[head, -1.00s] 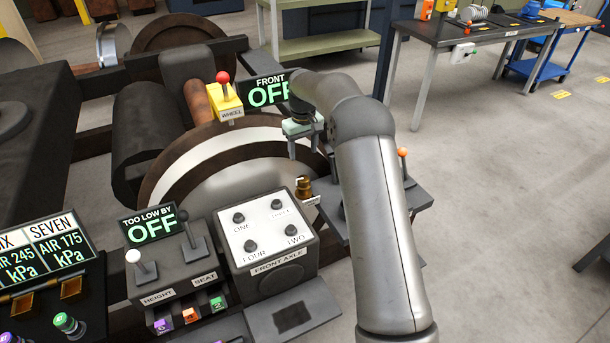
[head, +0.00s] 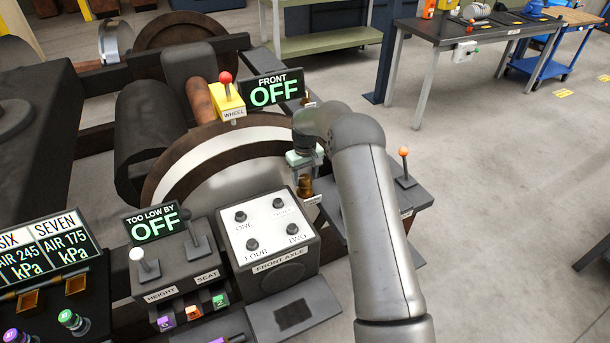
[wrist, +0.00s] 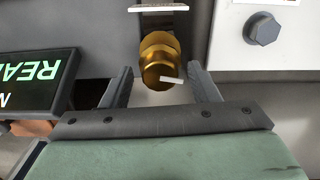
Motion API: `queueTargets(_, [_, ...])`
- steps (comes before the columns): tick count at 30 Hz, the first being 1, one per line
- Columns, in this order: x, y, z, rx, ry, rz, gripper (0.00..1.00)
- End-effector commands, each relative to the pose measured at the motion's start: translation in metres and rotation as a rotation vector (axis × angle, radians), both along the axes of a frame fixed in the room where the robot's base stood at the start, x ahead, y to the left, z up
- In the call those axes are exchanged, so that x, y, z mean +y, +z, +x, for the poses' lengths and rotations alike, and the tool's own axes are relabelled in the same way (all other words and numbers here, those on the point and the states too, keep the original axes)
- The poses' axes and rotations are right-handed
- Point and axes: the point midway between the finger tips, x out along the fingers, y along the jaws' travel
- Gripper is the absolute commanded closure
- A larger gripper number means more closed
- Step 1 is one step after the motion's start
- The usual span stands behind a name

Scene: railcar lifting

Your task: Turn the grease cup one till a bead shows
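A brass grease cup (head: 305,190) stands beside the front axle box, with a small white label below it that is too small to read. In the wrist view the brass cup (wrist: 158,55) sits between the two finger tips, with a white mark on its top. My gripper (wrist: 161,74) is open, with a visible gap between each finger and the cup. In the head view my gripper (head: 302,170) is just above the cup, and its fingers are partly hidden. A second brass piece (head: 308,101) shows beside the FRONT OFF sign. I see no bead.
The front axle box (head: 268,267) with several knobs is close on the left. The FRONT OFF sign (head: 274,92) and yellow WHEEL block (head: 229,106) stand behind. An orange-knobbed lever (head: 404,165) is to the right.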

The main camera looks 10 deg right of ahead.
Motion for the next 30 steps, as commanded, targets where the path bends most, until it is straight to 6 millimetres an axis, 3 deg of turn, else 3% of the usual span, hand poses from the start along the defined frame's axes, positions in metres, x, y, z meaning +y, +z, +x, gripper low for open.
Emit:
queueTargets(1, [0.0, 0.0001, 0.0, 0.0, 0.0, 0.0, 0.6])
queueTargets(4, [0.0, 0.0002, 0.0, 0.0, 0.0, 0.0, 0.88])
queueTargets(10, [0.0004, -0.0025, 0.0002, 0.0, -0.041, -0.001, 0.88])
queueTargets(19, [0.0003, -0.0021, 0.0, 0.0, -0.376, -0.002, 0.88])
queueTargets(29, [0.0006, 0.0, -0.0002, 0.001, -0.41, 0.0, 0.88])
queueTargets(30, [0.0006, 0.0, -0.0002, 0.001, -0.409, 0.0, 0.57])
